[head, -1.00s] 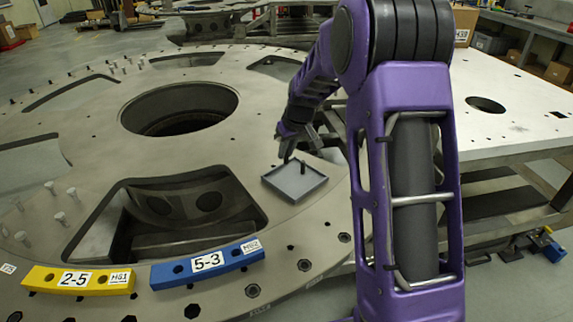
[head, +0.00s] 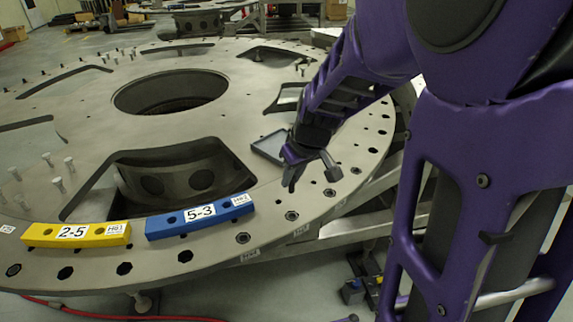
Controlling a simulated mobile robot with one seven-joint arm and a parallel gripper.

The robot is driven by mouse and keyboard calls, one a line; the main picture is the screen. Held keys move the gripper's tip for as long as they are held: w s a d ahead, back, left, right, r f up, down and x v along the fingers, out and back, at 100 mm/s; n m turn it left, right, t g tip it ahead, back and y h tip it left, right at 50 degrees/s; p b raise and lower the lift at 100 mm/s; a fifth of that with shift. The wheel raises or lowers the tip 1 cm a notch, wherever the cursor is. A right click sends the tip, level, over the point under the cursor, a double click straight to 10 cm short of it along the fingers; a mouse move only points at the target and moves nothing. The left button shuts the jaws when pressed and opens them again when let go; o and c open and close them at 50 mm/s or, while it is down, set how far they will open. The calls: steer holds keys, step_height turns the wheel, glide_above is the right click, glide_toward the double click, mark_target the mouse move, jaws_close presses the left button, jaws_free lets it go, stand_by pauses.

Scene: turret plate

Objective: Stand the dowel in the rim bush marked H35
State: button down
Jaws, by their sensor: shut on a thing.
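My gripper (head: 311,175) hangs over the right front rim of the big grey turret plate (head: 235,118), pointing down. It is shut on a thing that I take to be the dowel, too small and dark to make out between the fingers. The shallow grey tray (head: 266,150) lies on the plate just behind and left of the gripper, partly hidden by it. Dark round bushes run along the rim, among them one (head: 330,193) just below the gripper and another (head: 292,216) nearer the front. Small rim labels (head: 301,230) show, but I cannot read H35 on any.
A blue block marked 5-3 (head: 200,217) and a yellow block marked 2-5 (head: 76,235) lie along the front rim. Several pale pins (head: 58,185) stand at the left. The plate has large cut-outs and a round central opening (head: 171,93).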

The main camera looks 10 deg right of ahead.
steer(key=shift+s+f, duration=0.15)
steer(key=shift+s, duration=0.35)
steer(key=shift+f+b, duration=1.8)
steer(key=shift+f, duration=0.65)
steer(key=shift+w+f+b, duration=0.1)
steer(key=shift+f+b, duration=0.3)
steer(key=shift+f, duration=0.95)
steer(key=c, duration=0.8)
jaws_free()
steer(key=shift+o, duration=0.2)
